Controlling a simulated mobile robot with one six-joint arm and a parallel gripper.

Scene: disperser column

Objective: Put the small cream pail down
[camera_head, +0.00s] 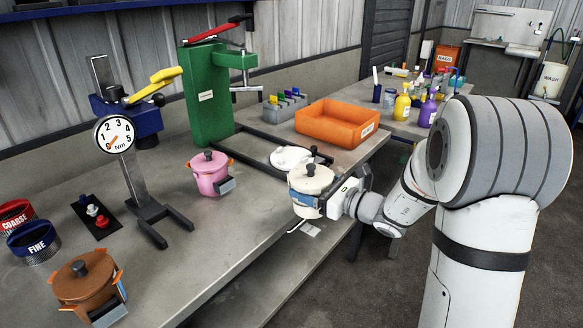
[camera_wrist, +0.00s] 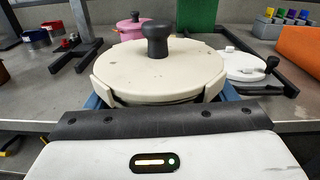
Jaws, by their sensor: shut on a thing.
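The small cream pail (camera_head: 309,180) has a cream lid with a dark knob and sits upright in my gripper (camera_head: 322,204) at the front edge of the bench. My gripper is shut on it from the right side. In the wrist view the cream pail (camera_wrist: 158,70) fills the middle, with the gripper's blue fingers partly visible at its sides. The pail's underside is hidden in the wrist view; in the head view it appears over the bench edge, and I cannot tell whether it touches anything.
A white round lid-like disc (camera_head: 291,158) lies just behind the pail. A pink pail (camera_head: 210,174) stands to the left and a brown pail (camera_head: 86,284) at the front left. An orange bin (camera_head: 337,123) stands behind. Bare bench (camera_head: 250,215) lies between the pink and cream pails.

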